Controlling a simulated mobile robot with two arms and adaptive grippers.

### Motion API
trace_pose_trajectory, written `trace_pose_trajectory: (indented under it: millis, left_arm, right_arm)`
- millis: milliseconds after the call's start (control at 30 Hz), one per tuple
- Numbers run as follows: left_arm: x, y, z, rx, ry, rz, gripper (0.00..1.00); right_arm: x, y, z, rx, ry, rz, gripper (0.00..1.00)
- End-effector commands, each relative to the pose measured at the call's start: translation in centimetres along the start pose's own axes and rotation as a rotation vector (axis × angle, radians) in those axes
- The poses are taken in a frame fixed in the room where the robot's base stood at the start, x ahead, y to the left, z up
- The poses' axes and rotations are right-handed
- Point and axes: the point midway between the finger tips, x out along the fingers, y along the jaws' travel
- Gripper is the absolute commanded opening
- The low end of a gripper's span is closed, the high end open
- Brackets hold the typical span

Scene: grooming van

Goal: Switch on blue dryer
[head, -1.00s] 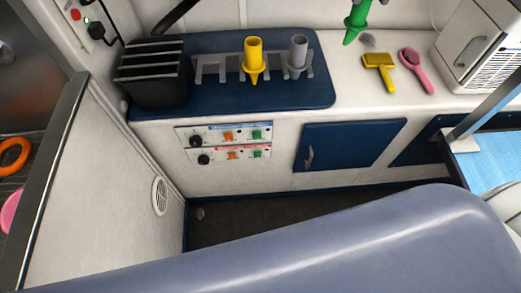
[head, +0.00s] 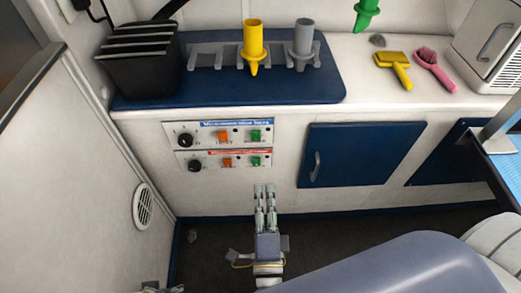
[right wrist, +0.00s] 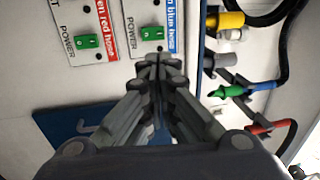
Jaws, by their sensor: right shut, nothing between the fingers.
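The blue-labelled dryer panel (head: 217,133) is the upper of two panels on the white cabinet front. It has a black knob (head: 185,140), an orange switch (head: 223,137) and a green switch (head: 255,135). In the right wrist view its label ends in "blue hose", beside a green POWER switch (right wrist: 153,33). My right gripper (head: 264,188) is shut and empty, with fingertips just below the lower panel in the head view. In the right wrist view its fingertips (right wrist: 158,62) appear just below the blue panel's green switch; contact is unclear. A small part of my left gripper (head: 162,288) shows at the bottom edge.
The red-labelled panel (head: 223,160) sits directly below, with its own green switch (head: 256,161). A blue cabinet door (head: 360,155) is to the right. Above, a blue counter mat (head: 225,92) bears a nozzle rack with yellow (head: 252,40) and grey (head: 302,40) nozzles. A vent (head: 143,206) is on the left wall.

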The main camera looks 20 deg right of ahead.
Motion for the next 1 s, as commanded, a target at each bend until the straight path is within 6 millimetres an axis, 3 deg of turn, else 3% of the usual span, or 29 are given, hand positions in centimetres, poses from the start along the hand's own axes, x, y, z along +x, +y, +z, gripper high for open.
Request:
trace_pose_trajectory:
  millis: [333, 467, 1000]
  left_arm:
    - [-0.1, 0.0, -0.1, 0.000, 0.001, 0.000, 0.59]
    - [0.0, 0.0, 0.0, 0.000, 0.000, 0.000, 0.59]
    - [0.4, 0.0, 0.1, 0.001, -0.002, 0.000, 0.59]
  right_arm:
    - [0.1, -0.1, 0.0, 0.003, 0.003, -0.001, 0.00]
    - [1.0, -0.1, 0.0, 0.004, 0.003, -0.002, 0.00]
    - [11.5, -0.2, 0.0, 0.001, 0.002, -0.004, 0.00]
